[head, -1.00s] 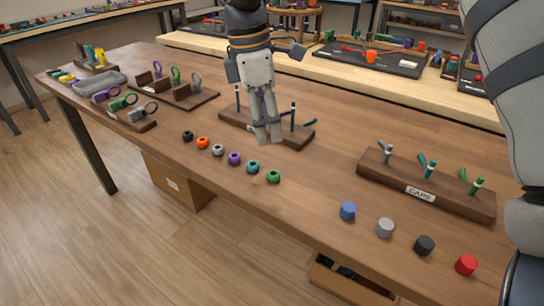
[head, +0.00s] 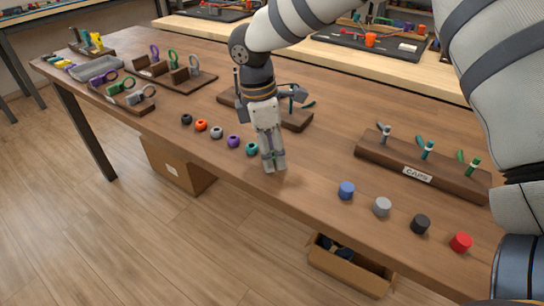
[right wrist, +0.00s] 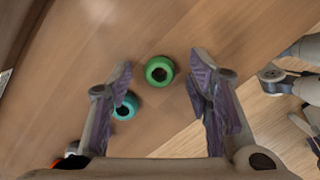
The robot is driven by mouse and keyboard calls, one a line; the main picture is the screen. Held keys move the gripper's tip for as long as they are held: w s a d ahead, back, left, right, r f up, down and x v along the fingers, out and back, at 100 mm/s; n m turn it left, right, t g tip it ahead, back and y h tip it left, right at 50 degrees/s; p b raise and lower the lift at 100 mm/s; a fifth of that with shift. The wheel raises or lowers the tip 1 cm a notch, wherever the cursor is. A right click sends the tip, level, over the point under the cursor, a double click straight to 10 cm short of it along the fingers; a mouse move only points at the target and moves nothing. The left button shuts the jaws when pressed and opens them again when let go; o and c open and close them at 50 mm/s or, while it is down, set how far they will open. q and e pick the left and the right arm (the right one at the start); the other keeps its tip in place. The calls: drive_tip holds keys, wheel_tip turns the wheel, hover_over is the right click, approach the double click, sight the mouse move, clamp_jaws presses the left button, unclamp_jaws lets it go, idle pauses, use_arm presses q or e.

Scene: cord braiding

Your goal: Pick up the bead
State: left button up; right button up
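My right gripper (head: 274,168) points down over the front part of the table, at the right end of a row of beads. In the right wrist view, its two fingers (right wrist: 161,72) are spread apart. The green bead (right wrist: 151,70) lies between the fingertips with gaps on both sides. In the head view the gripper mostly hides the green bead. The teal bead (head: 252,149) is just left of the gripper; it also shows in the right wrist view beside the left finger (right wrist: 130,103). My left gripper is not in view.
The purple bead (head: 233,141), grey bead (head: 216,132), orange bead (head: 201,125) and black bead (head: 187,119) continue the row leftward. The caps rack (head: 455,182) and several loose caps, including a blue cap (head: 346,190), stand to the right. A dark wooden rack (head: 299,122) is behind the gripper.

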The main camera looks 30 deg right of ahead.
drive_tip(key=c, duration=0.6)
drive_tip(key=shift+o, duration=0.2)
drive_tip(key=shift+r, duration=0.25)
wheel_tip(320, 180, up, 3)
drive_tip(key=shift+w+r, duration=0.1)
use_arm(q)
drive_tip(key=shift+t, duration=0.8)
drive_tip(key=w+r+p, duration=0.2)
drive_tip(key=w+r, duration=0.1)
drive_tip(key=shift+w+r+p, duration=0.25)
drive_tip(key=shift+w+p, duration=0.05)
drive_tip(key=shift+w, duration=0.05)
use_arm(e)
drive_tip(key=s+a+r, duration=0.9)
drive_tip(key=s, duration=0.1)
drive_tip(key=shift+s+a+r, duration=0.15)
drive_tip(key=shift+s+a, duration=0.05)
drive_tip(key=shift+a, duration=0.05)
